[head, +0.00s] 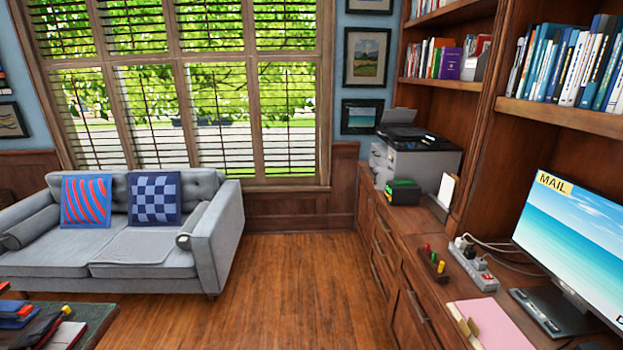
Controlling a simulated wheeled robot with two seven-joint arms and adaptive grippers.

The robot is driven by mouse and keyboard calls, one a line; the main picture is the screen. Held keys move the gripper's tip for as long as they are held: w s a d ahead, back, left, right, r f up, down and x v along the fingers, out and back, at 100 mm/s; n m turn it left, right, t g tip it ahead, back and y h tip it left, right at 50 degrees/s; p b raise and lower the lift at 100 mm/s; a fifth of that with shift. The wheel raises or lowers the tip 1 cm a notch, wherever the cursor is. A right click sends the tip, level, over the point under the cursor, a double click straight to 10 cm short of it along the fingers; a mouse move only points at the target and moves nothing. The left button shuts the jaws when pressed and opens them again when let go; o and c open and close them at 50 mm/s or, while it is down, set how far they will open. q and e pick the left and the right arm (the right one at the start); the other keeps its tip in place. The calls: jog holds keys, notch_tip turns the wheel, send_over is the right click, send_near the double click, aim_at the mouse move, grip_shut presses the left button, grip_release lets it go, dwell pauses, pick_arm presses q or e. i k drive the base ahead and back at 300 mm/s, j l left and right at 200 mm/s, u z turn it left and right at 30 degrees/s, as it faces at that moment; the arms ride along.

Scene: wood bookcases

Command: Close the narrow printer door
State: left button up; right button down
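A grey and black printer (415,158) stands on the far end of the wooden cabinet top, against the bookcase at the right. Its dark top holds a raised paper tray. Neither of my grippers is in view.
The wooden cabinet (389,268) runs along the right. On it are a green and black box (403,193), a power strip (472,264), a pink folder (492,325) and a monitor (573,250). A grey sofa (140,250) is at the left. Open wood floor (287,285) lies between.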

aim_at(383, 175)
jog(key=i+u, duration=0.1)
jog(key=i, duration=0.7)
jog(key=i+j+z, duration=0.4)
jog(key=i, duration=0.3)
jog(key=i+j+z, duration=0.4)
jog(key=i+j, duration=0.2)
jog(key=j, duration=0.1)
